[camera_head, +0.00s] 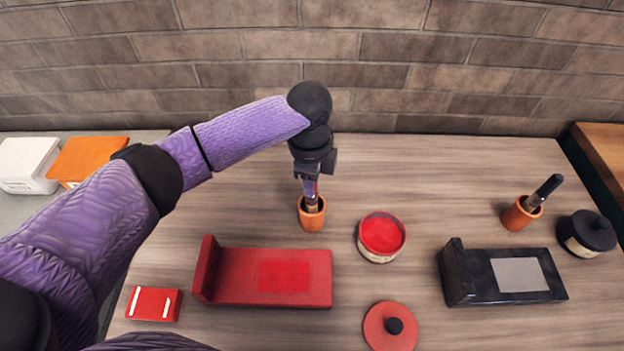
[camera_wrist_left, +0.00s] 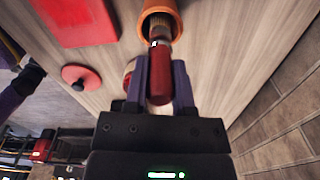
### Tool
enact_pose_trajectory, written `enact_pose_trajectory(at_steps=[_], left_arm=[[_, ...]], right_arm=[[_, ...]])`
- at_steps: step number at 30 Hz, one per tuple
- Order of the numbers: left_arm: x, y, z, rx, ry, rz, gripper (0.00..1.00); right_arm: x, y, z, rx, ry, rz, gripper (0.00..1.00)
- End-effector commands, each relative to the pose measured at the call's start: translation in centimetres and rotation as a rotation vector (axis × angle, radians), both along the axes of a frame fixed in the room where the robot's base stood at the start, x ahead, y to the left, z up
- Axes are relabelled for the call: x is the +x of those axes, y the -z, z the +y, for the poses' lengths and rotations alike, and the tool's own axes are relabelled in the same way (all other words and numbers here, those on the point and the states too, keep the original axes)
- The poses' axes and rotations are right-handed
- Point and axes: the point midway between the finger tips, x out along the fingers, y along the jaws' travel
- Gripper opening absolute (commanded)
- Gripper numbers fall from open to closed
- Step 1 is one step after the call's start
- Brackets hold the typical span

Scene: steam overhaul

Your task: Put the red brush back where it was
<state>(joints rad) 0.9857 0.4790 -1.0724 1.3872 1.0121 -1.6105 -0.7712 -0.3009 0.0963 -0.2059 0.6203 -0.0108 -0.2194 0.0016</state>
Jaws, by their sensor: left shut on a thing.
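My left gripper (camera_head: 311,184) is shut on the red brush, above an orange clay cup (camera_head: 312,217) near the middle of the table. In the left wrist view the red brush (camera_wrist_left: 160,85) has its red handle between the fingers of my left gripper (camera_wrist_left: 161,75). Its metal collar and bristle end point into the mouth of the clay cup (camera_wrist_left: 161,10). How deep the bristles reach in the cup is hard to tell. My right gripper is not in view.
An open red paint tin (camera_head: 381,235) stands right of the cup, its red lid (camera_head: 390,326) nearer. A red stand (camera_head: 262,277) lies in front. At right are a black stand (camera_head: 500,274), another cup (camera_head: 521,213) with a dark brush, and a black-lidded tin (camera_head: 587,234).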

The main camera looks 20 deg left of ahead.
Motion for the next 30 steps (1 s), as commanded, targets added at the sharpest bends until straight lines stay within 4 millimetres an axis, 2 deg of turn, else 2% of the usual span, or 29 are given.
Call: enact_pose_trajectory(at_steps=[5,6,10,11,20,23,30], left_arm=[[0.0,0.2,0.0,0.000,0.000,0.000,0.00],[0.0,0.2,0.0,0.000,0.000,0.000,0.36],[0.0,0.2,0.0,0.000,0.000,0.000,0.63],[0.0,0.2,0.0,-0.001,0.000,0.000,0.67],[0.0,-0.2,0.0,-0.001,0.000,-0.001,0.67],[0.0,-2.3,0.0,-0.002,0.002,-0.002,0.67],[0.1,-9.2,0.1,-0.002,0.000,-0.004,0.67]], right_arm=[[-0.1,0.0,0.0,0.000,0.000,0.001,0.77],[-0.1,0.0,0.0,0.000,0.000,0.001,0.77],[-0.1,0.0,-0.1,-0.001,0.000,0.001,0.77],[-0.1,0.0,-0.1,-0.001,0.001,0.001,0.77],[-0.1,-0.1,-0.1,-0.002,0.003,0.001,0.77],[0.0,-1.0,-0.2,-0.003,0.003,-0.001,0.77],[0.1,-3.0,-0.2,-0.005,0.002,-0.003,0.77]])
